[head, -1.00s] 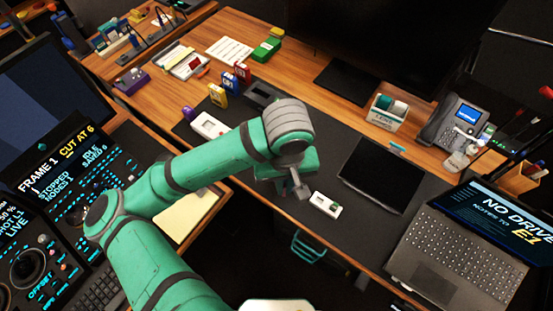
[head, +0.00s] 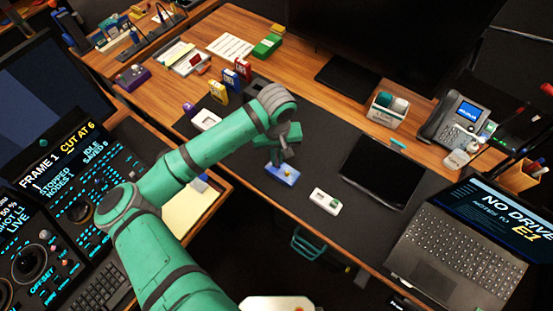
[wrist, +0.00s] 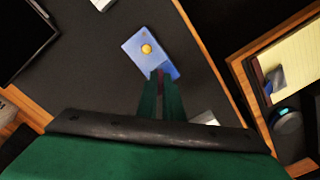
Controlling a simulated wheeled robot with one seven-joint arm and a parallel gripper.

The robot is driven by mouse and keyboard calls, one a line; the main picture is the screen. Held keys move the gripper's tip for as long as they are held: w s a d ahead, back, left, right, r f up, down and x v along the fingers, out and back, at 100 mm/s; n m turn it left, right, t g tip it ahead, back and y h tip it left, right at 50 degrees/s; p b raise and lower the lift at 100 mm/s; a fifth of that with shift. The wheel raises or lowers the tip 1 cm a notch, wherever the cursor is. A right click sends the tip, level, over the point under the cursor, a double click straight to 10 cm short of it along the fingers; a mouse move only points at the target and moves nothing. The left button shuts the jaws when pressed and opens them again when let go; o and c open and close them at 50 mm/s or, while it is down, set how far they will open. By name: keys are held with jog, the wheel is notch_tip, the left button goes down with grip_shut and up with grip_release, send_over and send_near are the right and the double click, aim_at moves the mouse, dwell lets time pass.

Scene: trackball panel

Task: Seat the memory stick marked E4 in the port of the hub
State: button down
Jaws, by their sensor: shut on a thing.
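My gripper (head: 281,160) is above the dark desk mat, behind a blue unit (head: 285,174) with a yellow button. In the wrist view, its two green fingers (wrist: 160,80) are closed on a small reddish-purple piece, which I take for the memory stick (wrist: 160,73). Its mark cannot be read. The stick's end overlaps the near edge of the blue unit (wrist: 143,40) in that view; I cannot tell whether they touch. A white unit with a green part (head: 325,201) lies to the right of the blue one. Which unit is the hub is not clear, and no port shows.
Another white unit (head: 205,117) is partly behind my arm. Coloured blocks stand at the back left. The mat between the blue unit and tablet is mostly clear.

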notch_tip(320, 180, down, 2)
jog(key=shift+a+f, duration=0.1)
jog(key=c, duration=1.9)
grip_release()
